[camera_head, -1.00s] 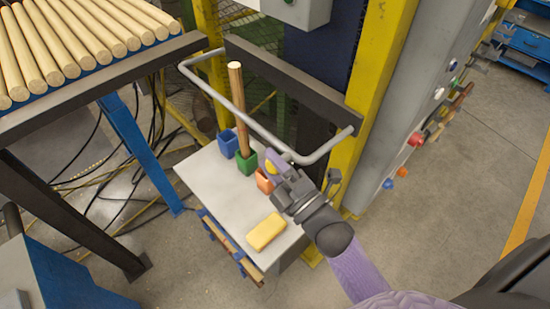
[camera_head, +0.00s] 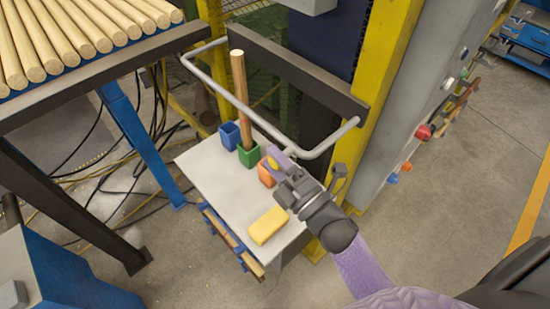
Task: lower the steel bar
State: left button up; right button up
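The steel bar (camera_head: 247,108) is a grey U-shaped tube, hinged at both ends on a dark beam and sticking out over a small white table. It is raised above the table top. My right gripper (camera_head: 274,160), with purple and yellow fingertips, is at the bar's near right corner, just below it in the picture. Whether the fingers touch the bar or are closed on it cannot be told. My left gripper is not in view.
On the white table (camera_head: 222,190) stand a blue cup (camera_head: 229,136), a green cup (camera_head: 248,156) holding an upright wooden rod (camera_head: 239,85), and an orange cup (camera_head: 266,175). A yellow block (camera_head: 268,225) lies nearer. A rack of dowels (camera_head: 75,35) is at upper left.

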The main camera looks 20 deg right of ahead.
jog(key=v, duration=1)
jog(key=shift+r, duration=0.1)
jog(key=s+d+f+m+g+h, duration=0.1)
jog(key=s+f+m+g+h, duration=0.2)
jog(key=f+m, duration=0.5)
jog(key=f+m+g+h, duration=0.3)
jog(key=f+g, duration=0.1)
jog(key=f, duration=0.8)
jog(key=s+f+m+g+h, duration=0.1)
jog(key=s+f+m+g, duration=0.3)
jog(key=s, duration=0.7)
jog(key=s+d+f+m+g, duration=0.1)
jog(key=s+f+m+g, duration=0.3)
jog(key=s+f+g, duration=0.4)
notch_tip(320, 180, down, 3)
jog(key=s, duration=0.3)
jog(key=shift+f+m+h, duration=0.25)
jog(key=shift+m+h, duration=0.15)
jog(key=shift+d, duration=0.1)
